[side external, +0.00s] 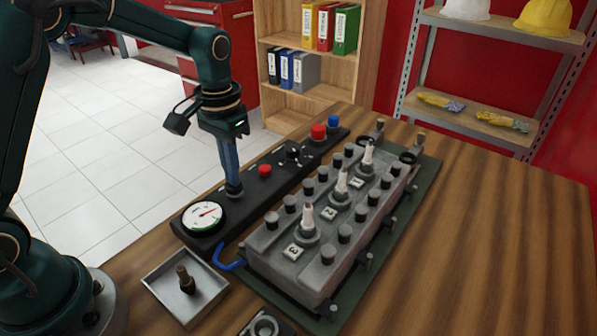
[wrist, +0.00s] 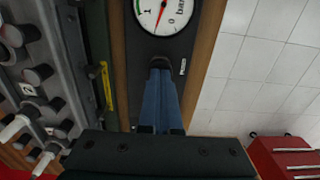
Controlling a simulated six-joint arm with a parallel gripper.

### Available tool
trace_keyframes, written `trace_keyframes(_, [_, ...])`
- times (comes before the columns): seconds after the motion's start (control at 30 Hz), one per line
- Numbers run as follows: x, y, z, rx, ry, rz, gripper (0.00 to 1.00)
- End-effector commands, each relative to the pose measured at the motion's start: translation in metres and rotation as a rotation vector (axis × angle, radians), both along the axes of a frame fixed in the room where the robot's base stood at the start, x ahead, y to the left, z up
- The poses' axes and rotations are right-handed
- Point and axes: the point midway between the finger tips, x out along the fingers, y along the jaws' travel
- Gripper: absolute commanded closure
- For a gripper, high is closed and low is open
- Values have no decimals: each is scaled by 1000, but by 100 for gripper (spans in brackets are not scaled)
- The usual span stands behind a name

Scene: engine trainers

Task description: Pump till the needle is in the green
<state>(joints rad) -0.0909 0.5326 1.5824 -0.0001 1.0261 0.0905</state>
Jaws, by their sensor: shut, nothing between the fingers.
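The round white gauge (side external: 202,217) sits at the near end of the black panel (side external: 208,243). In the wrist view the gauge (wrist: 178,14) is cut off by the top edge. Its red needle points between the 0 and the 1, outside the visible piece of green arc by the 1. My gripper (side external: 233,186) points down with its blue fingers shut and empty. The fingertips (wrist: 160,70) are at a black round pump button (side external: 234,193) beside the gauge, seemingly touching its top. The fingers partly hide the button, and I cannot tell how far it is pressed.
A red button (side external: 264,170), a dark knob (side external: 292,155) and larger red and blue buttons (side external: 318,131) stand farther along the panel. The grey engine block (side external: 285,260) with several plugs is to the right. A metal tray (side external: 160,291) lies in front. The table's right side is clear.

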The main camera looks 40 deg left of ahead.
Motion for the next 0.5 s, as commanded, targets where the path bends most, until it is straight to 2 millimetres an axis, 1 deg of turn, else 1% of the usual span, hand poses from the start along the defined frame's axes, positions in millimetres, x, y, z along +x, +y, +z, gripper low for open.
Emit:
trace_keyframes(0.23, [0,0,2,0,0,0,100])
trace_keyframes(0.5, [0,0,19,0,-1,0,100])
